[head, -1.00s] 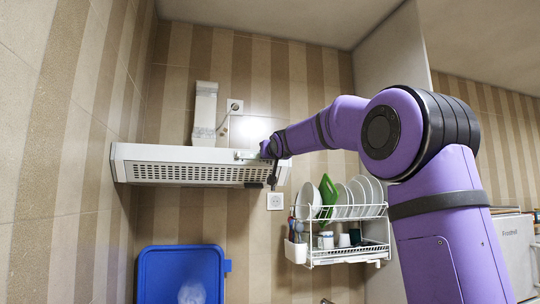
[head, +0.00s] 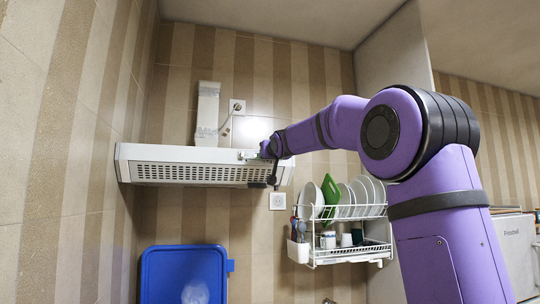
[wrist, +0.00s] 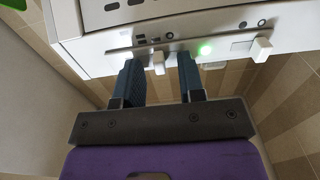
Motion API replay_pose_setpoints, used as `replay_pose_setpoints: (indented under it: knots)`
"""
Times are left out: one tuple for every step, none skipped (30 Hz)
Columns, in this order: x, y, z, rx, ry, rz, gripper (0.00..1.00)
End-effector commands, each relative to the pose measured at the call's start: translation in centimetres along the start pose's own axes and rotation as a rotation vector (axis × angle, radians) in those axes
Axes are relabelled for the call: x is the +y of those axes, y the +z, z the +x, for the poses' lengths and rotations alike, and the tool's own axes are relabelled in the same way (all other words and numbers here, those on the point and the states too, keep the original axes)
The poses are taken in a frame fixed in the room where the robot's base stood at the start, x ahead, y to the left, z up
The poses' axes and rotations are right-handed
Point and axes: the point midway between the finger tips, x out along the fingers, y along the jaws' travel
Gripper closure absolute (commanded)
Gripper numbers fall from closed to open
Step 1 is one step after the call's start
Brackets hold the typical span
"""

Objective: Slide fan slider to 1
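The white range hood (head: 200,153) is on the tiled wall, and its front panel (wrist: 110,42) fills the top of the wrist view. A white slider knob (wrist: 158,63) sticks out of the panel between my fingertips. A second white slider knob (wrist: 262,49) is further right, beyond a lit green light (wrist: 204,49). I cannot tell from the markings which knob is the fan slider. My gripper (wrist: 160,70) is open, its two dark fingers on either side of the first knob with gaps visible. In the head view my gripper (head: 268,155) is at the hood's right end, small and partly hidden.
A white dish rack (head: 345,215) with plates and a green board hangs right of and below the hood. A blue panel (head: 183,272) stands at lower left. A wall socket (head: 277,201) is under the hood's right end. The left wall is close to the hood.

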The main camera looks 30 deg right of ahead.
Motion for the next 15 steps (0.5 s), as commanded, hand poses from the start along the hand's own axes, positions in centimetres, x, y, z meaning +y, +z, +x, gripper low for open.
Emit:
replay_pose_setpoints:
  knots:
    - [0.0,0.0,0.0,0.0,0.0,0.0,0.64]
    - [0.0,0.0,0.0,0.0,0.0,0.0,0.64]
    - [0.0,0.0,0.0,0.0,0.0,0.0,0.64]
    - [0.0,0.0,0.0,0.0,0.0,0.0,0.64]
    - [0.0,0.0,0.0,0.0,0.0,0.0,0.64]
    - [0.0,0.0,-0.1,0.0,0.0,0.0,0.64]
    - [0.0,0.0,-0.2,0.0,0.0,0.0,0.64]
    - [0.0,-0.1,-0.3,0.001,0.0,0.0,0.64]
    - [0.0,-0.1,-0.6,0.001,0.0,0.0,0.64]
    - [0.1,-0.1,-0.8,0.001,0.001,0.0,0.64]
    - [0.1,-0.1,-1.1,0.001,0.001,0.001,0.64]
    - [0.1,-0.1,-1.7,0.002,0.001,0.001,0.64]
    - [0.1,-0.1,-2.1,0.001,0.001,0.0,0.64]
    - [0.1,-0.1,-2.5,0.001,0.001,-0.001,0.64]
    - [0.0,-0.1,-3.2,0.002,0.002,0.001,0.64]
